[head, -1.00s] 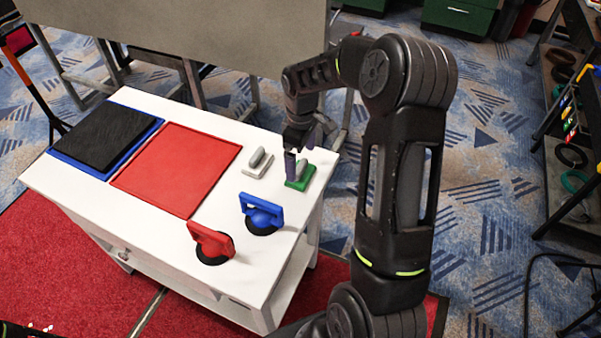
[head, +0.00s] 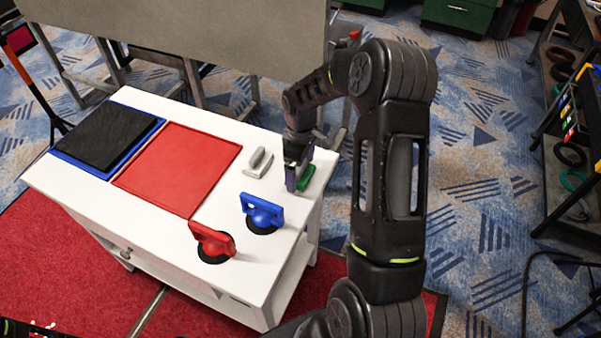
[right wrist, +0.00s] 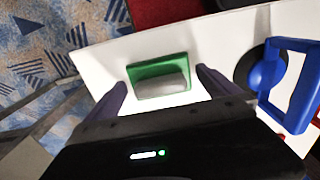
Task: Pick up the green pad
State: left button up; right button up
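The green pad (head: 309,171) lies on the white table near its right edge, partly hidden by my right gripper in the head view. In the right wrist view the green pad (right wrist: 160,74) shows with a grey handle on top. My right gripper (head: 297,183) is just over the pad. In the wrist view its two fingers stand apart on either side of the pad's handle, with gaps, so the right gripper (right wrist: 163,84) is open and empty. My left gripper is not in view.
A grey pad (head: 258,162) lies left of the green one. Blue (head: 262,212) and red (head: 212,241) suction lifters stand in front. A red panel (head: 178,168) and a black panel on a blue one (head: 107,136) cover the table's left part.

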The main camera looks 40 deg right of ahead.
jog(key=c, duration=1.2)
jog(key=shift+o, duration=0.2)
notch_tip(320, 180, up, 10)
jog(key=shift+r+b, duration=0.1)
jog(key=shift+b, duration=0.6)
jog(key=o, duration=0.8)
jog(key=c, duration=0.6)
jog(key=shift+c, duration=0.2)
